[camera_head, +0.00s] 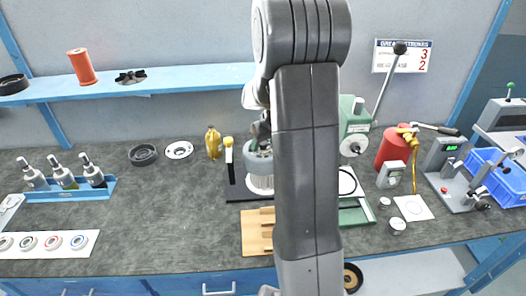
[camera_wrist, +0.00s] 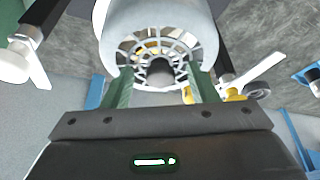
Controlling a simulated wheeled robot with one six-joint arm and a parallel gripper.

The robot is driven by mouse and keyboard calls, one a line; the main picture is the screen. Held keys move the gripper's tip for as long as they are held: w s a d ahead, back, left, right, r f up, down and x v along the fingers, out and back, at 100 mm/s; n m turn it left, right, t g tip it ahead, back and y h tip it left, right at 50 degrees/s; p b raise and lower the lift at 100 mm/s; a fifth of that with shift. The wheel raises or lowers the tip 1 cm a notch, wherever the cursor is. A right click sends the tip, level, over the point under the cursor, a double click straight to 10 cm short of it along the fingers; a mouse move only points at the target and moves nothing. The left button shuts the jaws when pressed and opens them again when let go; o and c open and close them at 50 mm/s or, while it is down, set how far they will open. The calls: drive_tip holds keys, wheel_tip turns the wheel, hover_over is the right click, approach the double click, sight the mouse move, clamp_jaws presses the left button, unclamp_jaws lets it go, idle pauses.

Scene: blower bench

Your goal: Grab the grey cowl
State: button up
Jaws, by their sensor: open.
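The grey cowl (camera_wrist: 160,22) shows in the wrist view as a large pale grey cylinder with a slotted, spoked white end facing the camera. In the head view a grey cylinder (camera_head: 257,161) above a white ribbed part (camera_head: 261,184) stands mid-bench, partly hidden by my arm; it looks like the same cowl. My gripper (camera_wrist: 161,80) is open, its two green fingers apart at the near edge of the cowl, one on each side of the spoked end. I cannot tell whether they touch it. The gripper is hidden behind my arm in the head view.
A wooden block (camera_head: 257,232) lies in front. A green press (camera_head: 352,117) and a red canister (camera_head: 393,150) are to the right. The bench (camera_head: 170,205) left of centre is clear.

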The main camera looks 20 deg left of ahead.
clamp_jaws()
drive_tip(key=shift+r, duration=0.15)
